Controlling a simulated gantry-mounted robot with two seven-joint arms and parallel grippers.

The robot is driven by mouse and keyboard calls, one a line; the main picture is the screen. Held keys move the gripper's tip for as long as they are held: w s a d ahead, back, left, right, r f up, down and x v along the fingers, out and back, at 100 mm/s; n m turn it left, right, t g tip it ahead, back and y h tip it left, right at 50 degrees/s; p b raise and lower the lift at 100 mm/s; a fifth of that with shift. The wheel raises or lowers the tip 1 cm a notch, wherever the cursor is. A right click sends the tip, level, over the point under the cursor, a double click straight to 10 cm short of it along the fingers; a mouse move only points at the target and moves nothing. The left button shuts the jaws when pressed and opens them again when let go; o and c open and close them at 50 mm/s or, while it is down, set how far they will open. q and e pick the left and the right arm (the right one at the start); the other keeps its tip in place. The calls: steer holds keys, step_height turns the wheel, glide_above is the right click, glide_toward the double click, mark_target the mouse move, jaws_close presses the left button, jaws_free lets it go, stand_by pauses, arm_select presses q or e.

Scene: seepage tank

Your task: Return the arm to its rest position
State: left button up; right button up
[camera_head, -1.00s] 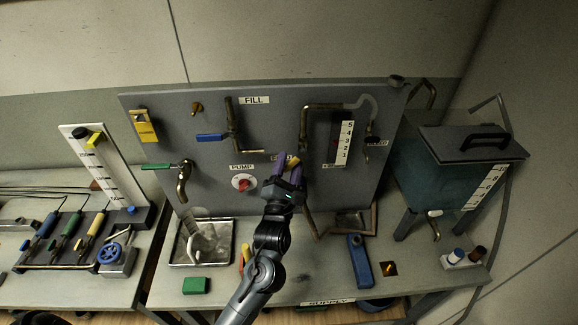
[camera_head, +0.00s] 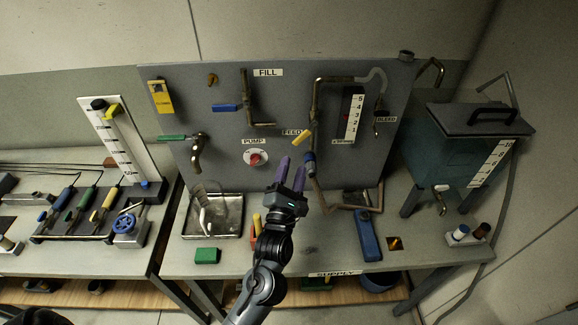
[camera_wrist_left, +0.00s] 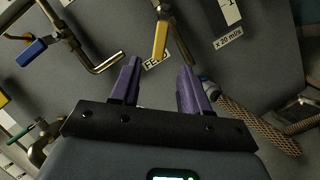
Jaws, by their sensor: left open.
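My left gripper (camera_head: 290,175) has purple fingers, is open and empty, and stands in front of the grey panel's lower middle. The yellow FEED handle (camera_head: 301,137) is just above and right of its fingertips, apart from them in the head view. In the left wrist view the purple fingers (camera_wrist_left: 159,82) are spread with nothing between them. The yellow handle (camera_wrist_left: 160,40) shows beyond them, below its pipe. My left arm reaches up from the bottom of the head view. My right gripper does not show.
The panel (camera_head: 225,135) carries the red PUMP knob (camera_head: 256,158) and blue FILL handle (camera_head: 226,107). A metal tray (camera_head: 232,203), green block (camera_head: 207,256) and blue tool (camera_head: 368,238) lie on the bench. A lidded tank (camera_head: 450,155) stands right. Valves and a gauge stand left.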

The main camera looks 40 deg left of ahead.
arm_select(q)
steer(key=shift+s+d+f, duration=0.1)
steer(key=shift+s+d, duration=0.1)
steer(key=shift+s, duration=0.15)
